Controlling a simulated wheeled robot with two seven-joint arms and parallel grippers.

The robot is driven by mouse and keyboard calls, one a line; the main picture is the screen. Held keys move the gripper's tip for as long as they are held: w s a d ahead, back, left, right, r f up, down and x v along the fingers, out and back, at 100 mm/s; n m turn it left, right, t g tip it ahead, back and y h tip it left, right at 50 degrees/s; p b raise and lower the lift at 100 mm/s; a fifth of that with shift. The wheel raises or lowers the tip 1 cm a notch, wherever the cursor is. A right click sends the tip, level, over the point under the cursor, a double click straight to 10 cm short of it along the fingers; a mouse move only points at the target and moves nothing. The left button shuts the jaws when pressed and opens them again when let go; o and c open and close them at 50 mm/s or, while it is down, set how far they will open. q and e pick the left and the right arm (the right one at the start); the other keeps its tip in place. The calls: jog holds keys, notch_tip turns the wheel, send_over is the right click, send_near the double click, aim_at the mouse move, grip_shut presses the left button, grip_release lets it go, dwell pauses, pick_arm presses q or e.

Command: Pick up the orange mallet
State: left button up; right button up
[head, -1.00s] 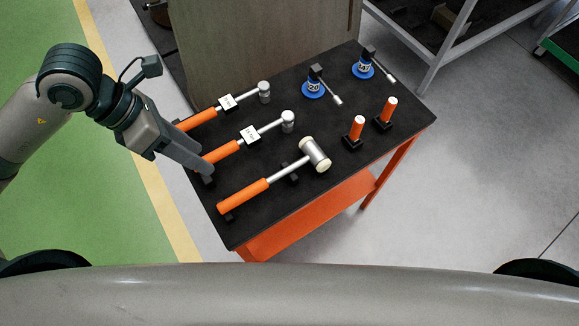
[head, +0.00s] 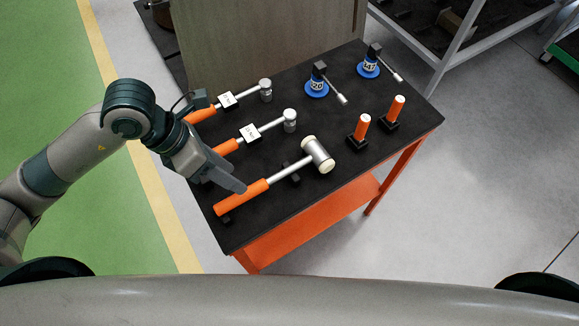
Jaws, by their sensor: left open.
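The orange mallet (head: 242,197) lies at the near left of the black table top. It has an orange handle, a silver shaft and a silver head with pale faces at its right end. It rests on small black supports. My left gripper (head: 238,187) comes in from the left, with its fingers pointing down and right, just over or beside the upper edge of the handle. It is open and holds nothing; the gap between its fingers is hard to see from here. My right gripper is not in view.
Two upright orange-handled tools (head: 361,128) stand to the right. Two blue-based gauges (head: 317,88) stand at the back. A wooden panel (head: 270,35) rises behind the table (head: 330,205).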

aim_at(273, 179)
pick_arm(q)
jog(key=shift+d+f, duration=0.3)
jog(key=shift+f, duration=0.25)
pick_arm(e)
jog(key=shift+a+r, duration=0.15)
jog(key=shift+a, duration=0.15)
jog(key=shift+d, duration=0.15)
pick_arm(q)
jog(key=p+x, duration=0.1)
jog(key=x, duration=0.2)
jog(key=p+x, duration=0.1)
jog(key=shift+s+d+f+p, duration=0.1)
jog(key=shift+s+f+p, duration=0.1)
jog(key=shift+s+p, duration=0.15)
jog(key=shift+d+f, duration=0.1)
jog(key=shift+f, duration=0.2)
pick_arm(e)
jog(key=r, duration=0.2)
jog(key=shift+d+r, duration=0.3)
pick_arm(q)
jog(key=shift+c, duration=0.3)
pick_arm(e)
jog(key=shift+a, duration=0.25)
pick_arm(q)
grip_shut()
